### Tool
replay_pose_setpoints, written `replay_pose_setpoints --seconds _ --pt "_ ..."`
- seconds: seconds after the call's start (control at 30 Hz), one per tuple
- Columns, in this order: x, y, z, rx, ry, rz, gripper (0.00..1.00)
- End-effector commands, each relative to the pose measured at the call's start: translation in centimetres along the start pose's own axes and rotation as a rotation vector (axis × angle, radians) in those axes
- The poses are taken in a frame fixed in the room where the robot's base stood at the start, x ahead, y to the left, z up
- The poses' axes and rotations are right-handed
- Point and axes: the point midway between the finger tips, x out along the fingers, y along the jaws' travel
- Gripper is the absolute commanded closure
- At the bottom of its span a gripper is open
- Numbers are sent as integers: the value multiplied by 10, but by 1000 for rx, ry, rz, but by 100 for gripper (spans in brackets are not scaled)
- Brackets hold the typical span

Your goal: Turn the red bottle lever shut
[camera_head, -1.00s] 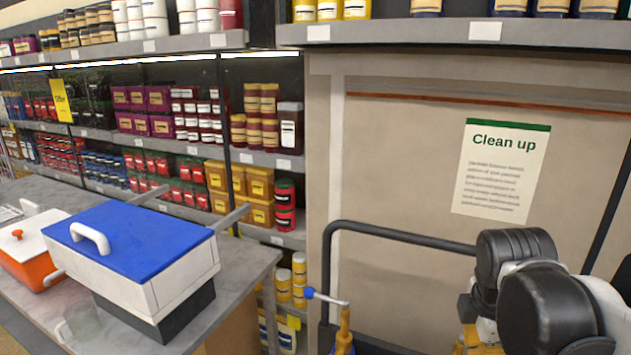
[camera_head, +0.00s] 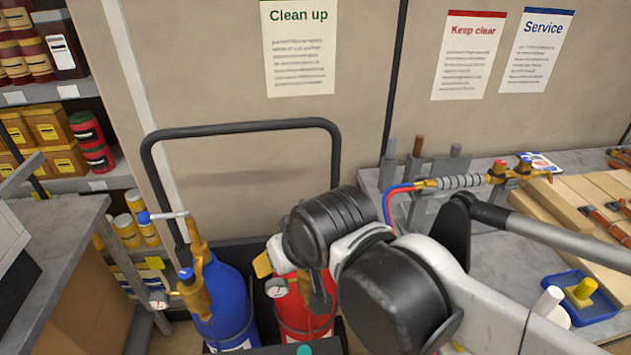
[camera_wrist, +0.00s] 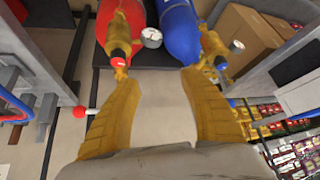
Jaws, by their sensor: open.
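The red bottle (camera_head: 305,315) stands beside the blue bottle (camera_head: 225,300), partly hidden behind my arm in the head view. In the wrist view, the red bottle (camera_wrist: 103,30) is at upper left with its brass valve (camera_wrist: 122,40). A lever with a red ball end (camera_wrist: 79,112) and a pale rod shows left of my left finger, which hides the rest of it. My gripper (camera_wrist: 160,80) is open and empty, its yellow fingers spread below the bottles in the picture. The left fingertip appears close to the red valve; contact cannot be told.
The blue bottle's lever (camera_head: 165,215) with a blue ball sticks out left. Gauges (camera_head: 277,288) sit by the valves. A black cart handle (camera_head: 240,127) rises behind the bottles. A grey workbench (camera_head: 485,255) with a brass torch and blue tray (camera_head: 585,310) is at right.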

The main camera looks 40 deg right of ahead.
Motion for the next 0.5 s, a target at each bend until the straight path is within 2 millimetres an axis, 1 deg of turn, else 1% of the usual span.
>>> replay_pose_setpoints --seconds 0.03,0.07,0.17,0.2,0.27,0.3,0.37,0.4,0.5 --pt "-7 8 -14 76 -16 15 49" --pt "-10 14 -21 138 -29 26 49" --pt "-19 43 -54 435 -84 83 49" --pt "-21 58 -67 574 -107 112 49" --pt "-23 82 -84 783 -137 160 49" --pt "-23 98 -94 920 -154 192 49" --pt "-23 123 -106 1116 -174 242 49" --pt "-22 138 -111 1236 -185 275 49" --pt "-18 172 -120 1489 -202 348 49"
